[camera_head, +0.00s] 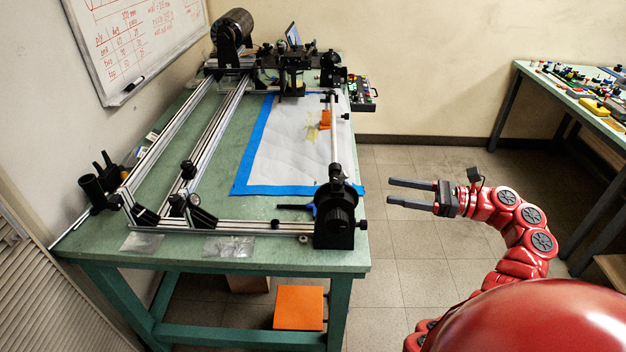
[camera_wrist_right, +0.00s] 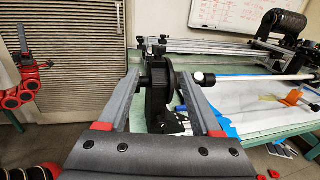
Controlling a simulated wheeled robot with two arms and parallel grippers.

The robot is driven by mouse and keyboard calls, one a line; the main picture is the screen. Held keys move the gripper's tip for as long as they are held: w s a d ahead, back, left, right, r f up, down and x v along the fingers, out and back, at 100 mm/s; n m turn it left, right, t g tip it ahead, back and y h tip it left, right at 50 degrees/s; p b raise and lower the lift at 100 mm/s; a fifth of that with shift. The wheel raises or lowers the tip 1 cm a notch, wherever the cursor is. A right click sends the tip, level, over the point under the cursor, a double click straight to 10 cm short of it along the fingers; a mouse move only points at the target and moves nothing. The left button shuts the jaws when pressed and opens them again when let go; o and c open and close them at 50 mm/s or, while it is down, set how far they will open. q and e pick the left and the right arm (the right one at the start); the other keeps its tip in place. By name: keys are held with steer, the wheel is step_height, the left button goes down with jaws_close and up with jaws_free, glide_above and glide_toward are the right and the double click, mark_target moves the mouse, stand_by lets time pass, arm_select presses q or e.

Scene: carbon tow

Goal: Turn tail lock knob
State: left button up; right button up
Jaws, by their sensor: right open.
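The tail stand (camera_head: 334,222) is a black block with a large round black knob at the near right corner of the green table. A small dark knob (camera_head: 362,225) sticks out of its right side; I take it for the lock knob. My right gripper (camera_head: 388,192) is open and empty, in the air right of the stand and apart from it. In the right wrist view the stand (camera_wrist_right: 158,100) shows between the two fingers, farther off.
The green table (camera_head: 215,262) bears long metal rails (camera_head: 215,130) and a white sheet (camera_head: 270,150) edged with blue tape. A black spool (camera_head: 232,30) stands at the far end. Floor is free right of the table. A second table (camera_head: 545,75) with small parts is at the right.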

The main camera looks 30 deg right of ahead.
mark_target(338, 184)
steer(key=p+x, duration=0.7)
steer(key=x, duration=0.9)
steer(key=shift+w+a+r+p, duration=0.1)
steer(key=shift+a+p, duration=0.2)
steer(key=shift+a, duration=0.05)
steer(key=shift+w+a, duration=0.3)
jaws_close()
